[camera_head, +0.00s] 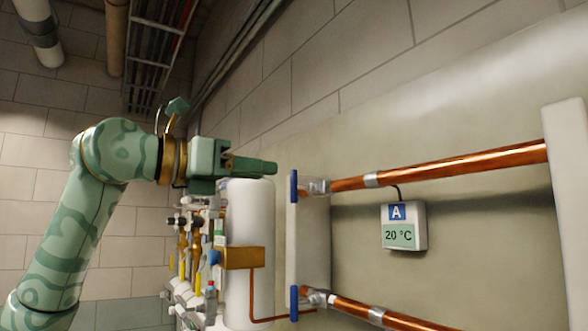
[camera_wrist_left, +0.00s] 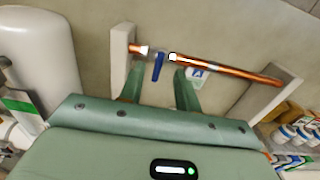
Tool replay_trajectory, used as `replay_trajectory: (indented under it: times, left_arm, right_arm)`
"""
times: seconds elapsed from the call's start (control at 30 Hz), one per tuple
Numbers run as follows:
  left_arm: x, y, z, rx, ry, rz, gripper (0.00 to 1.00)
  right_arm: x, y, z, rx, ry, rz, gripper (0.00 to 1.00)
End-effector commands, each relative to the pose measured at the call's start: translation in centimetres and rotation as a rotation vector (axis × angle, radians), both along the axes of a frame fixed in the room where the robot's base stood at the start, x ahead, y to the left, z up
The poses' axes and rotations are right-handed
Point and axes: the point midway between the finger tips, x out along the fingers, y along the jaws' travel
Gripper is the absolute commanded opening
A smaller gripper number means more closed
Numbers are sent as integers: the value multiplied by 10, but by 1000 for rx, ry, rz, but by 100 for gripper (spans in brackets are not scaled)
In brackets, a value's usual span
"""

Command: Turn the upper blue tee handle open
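The upper blue tee handle (camera_head: 293,187) stands vertically, crosswise to its copper pipe, at the pipe's left end in the head view. A second blue handle (camera_head: 294,303) sits on the lower pipe. My left gripper (camera_head: 270,168) is just left of the upper handle, with a small gap showing. In the left wrist view the gripper (camera_wrist_left: 157,76) is open, with its two green fingers apart. One blue handle (camera_wrist_left: 158,67) shows between the fingertips there; nothing is visibly gripped. My right gripper is in neither view.
Copper pipes (camera_head: 450,166) run along the wall into a pale post (camera_head: 567,190). A sign box marked A, 20 °C (camera_head: 404,227) hangs below the upper pipe. A white tank (camera_head: 250,215) and several valves stand below and behind my left gripper.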

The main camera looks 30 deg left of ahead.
Motion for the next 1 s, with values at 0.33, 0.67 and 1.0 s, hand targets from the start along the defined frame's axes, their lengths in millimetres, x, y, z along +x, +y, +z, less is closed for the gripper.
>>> replay_trajectory:
  times: [0.33,0.67,1.0]
  left_arm:
    - [57,-35,1,0,1,-4,33]
    - [66,-39,0,0,0,-2,33]
    - [66,-39,0,0,0,-2,0]
  right_arm:
    - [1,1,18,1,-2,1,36]
    - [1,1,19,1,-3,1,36]
    - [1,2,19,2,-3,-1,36]
